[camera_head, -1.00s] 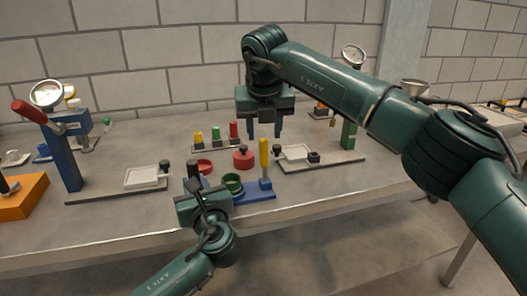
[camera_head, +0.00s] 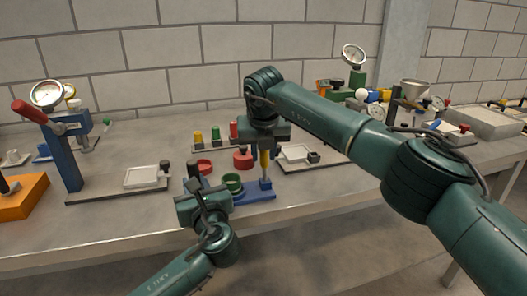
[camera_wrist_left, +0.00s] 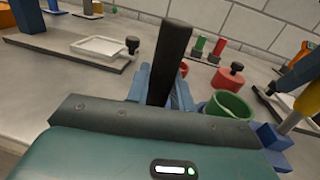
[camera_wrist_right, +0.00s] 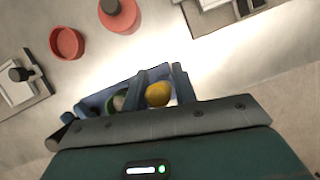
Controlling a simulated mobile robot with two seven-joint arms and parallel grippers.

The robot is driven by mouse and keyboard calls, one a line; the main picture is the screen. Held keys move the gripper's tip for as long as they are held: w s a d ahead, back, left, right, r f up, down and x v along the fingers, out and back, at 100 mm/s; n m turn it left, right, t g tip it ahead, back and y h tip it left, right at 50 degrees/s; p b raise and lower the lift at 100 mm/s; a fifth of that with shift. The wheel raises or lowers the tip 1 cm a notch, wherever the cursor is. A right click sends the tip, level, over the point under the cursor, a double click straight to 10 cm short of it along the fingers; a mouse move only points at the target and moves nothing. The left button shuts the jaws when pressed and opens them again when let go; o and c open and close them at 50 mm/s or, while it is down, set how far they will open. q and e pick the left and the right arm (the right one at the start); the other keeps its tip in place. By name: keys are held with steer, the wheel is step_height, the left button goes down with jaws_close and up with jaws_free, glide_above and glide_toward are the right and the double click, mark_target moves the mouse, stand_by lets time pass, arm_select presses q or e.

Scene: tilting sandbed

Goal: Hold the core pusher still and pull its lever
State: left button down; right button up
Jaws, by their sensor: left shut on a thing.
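The core pusher has a blue base (camera_head: 258,194), a green ring-shaped cup (camera_head: 232,183), a black upright handle (camera_head: 193,167) and a yellow lever (camera_head: 265,168). It stands near the table's front edge. My left gripper (camera_head: 195,185) is shut on the black handle, which rises between its fingers in the left wrist view (camera_wrist_left: 172,55). My right gripper (camera_head: 264,149) is above the base, around the upper part of the yellow lever. In the right wrist view the lever's yellow top (camera_wrist_right: 158,94) lies between its parted fingers. Contact with the lever cannot be told.
A red knobbed weight (camera_head: 243,158) and a red dish (camera_head: 204,166) lie just behind. Green, yellow and red pegs (camera_head: 216,134) stand farther back. A plate with a white tray (camera_head: 147,178) lies left, another tray (camera_head: 296,153) right. A blue gauge press (camera_head: 68,150) stands far left.

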mark_target(268, 163)
jaws_close()
steer(key=shift+d+r, duration=0.1)
stand_by(0.4)
steer(key=shift+s+d+t+y, duration=0.25)
steer(key=shift+s+t, duration=0.45)
steer(key=shift+t, duration=0.35)
steer(key=shift+s+d+t+y, duration=0.15)
steer(key=shift+s+t+y, duration=0.1)
steer(key=shift+s+t, duration=0.6)
steer(key=t, duration=0.1)
steer(key=s+t, duration=0.1)
steer(key=t, duration=0.1)
steer(key=shift+s+d+f+y, duration=0.25)
steer(key=shift+f+y, duration=0.1)
steer(key=shift+y, duration=0.05)
steer(key=shift+s+r+m+t, duration=0.1)
steer(key=shift+s+m+t, duration=0.2)
steer(key=shift+t, duration=0.2)
steer(key=shift+s+t+y, duration=0.2)
steer(key=shift+t+y, duration=0.1)
steer(key=shift+t, duration=0.1)
steer(key=shift+f, duration=0.25)
